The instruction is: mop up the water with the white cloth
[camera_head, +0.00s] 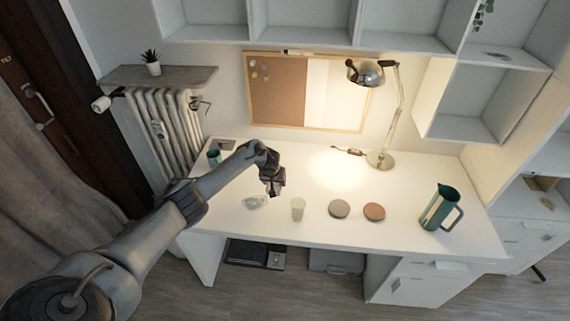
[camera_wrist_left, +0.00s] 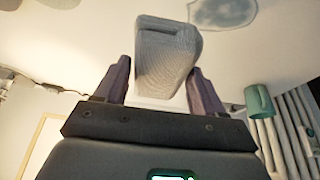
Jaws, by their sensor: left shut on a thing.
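My left gripper (camera_head: 273,187) is above the desk, a little right of and behind the water puddle (camera_head: 255,201). It is shut on the white cloth (camera_wrist_left: 166,62), which looks grey and folded between the fingers in the left wrist view. In the head view I cannot pick the cloth out from the gripper. The puddle is a clear, irregular patch near the desk's front edge. It also shows in the left wrist view (camera_wrist_left: 224,10), apart from the cloth. My right gripper is not in view.
A glass (camera_head: 297,208) stands just right of the puddle. Two coasters, grey (camera_head: 339,208) and brown (camera_head: 374,212), lie further right, then a green pitcher (camera_head: 440,208). A green mug (camera_head: 214,156) stands at the back left. A lamp (camera_head: 380,160) stands behind.

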